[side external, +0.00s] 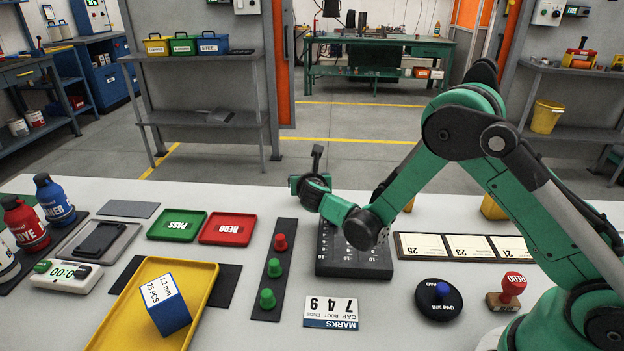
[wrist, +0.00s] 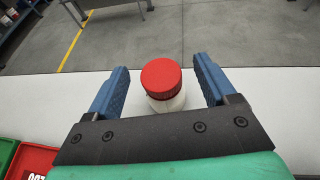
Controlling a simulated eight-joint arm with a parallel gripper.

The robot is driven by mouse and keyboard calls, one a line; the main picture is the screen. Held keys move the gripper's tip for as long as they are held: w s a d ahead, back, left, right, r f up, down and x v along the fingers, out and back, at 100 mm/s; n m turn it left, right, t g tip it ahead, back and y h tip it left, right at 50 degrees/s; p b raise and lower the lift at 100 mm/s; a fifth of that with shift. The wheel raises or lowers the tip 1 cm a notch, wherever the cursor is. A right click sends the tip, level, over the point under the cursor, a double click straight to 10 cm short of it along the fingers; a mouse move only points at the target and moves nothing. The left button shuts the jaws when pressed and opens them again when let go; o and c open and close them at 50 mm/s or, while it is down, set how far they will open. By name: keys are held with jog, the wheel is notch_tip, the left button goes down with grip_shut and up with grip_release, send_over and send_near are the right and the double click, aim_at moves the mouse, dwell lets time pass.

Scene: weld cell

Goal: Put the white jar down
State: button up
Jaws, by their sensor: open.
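In the wrist view a white jar (wrist: 166,103) with a red lid (wrist: 161,76) is upright between the fingers of my gripper (wrist: 161,66). The fingers are open, with a visible gap on each side of the jar. The jar's lower part is hidden behind my gripper's dark crossbar, so I cannot see its base meet the table. In the side view my gripper (side external: 317,160) is low over the far part of the white table (side external: 350,200); I cannot make out the jar there.
Red and green trays (side external: 232,229) (side external: 177,225) lie left of my gripper. A black block (side external: 345,262) and a strip with red and green knobs (side external: 272,270) are nearer. A yellow tray (side external: 112,335) holds a blue box (side external: 168,303). The table's far edge is close by.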

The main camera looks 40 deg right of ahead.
jog(key=v, duration=0.8)
jog(key=s+r+m+g+y, duration=0.2)
jog(key=s+m, duration=0.6)
jog(key=m, duration=0.6)
jog(key=s+a+r+m+g+y, duration=0.1)
jog(key=s+r+m+y, duration=0.3)
jog(key=m, duration=1)
jog(key=shift+s+r+m+g+y, duration=0.4)
jog(key=shift+s+y, duration=0.6)
jog(key=shift+s, duration=1)
jog(key=shift+a, duration=0.1)
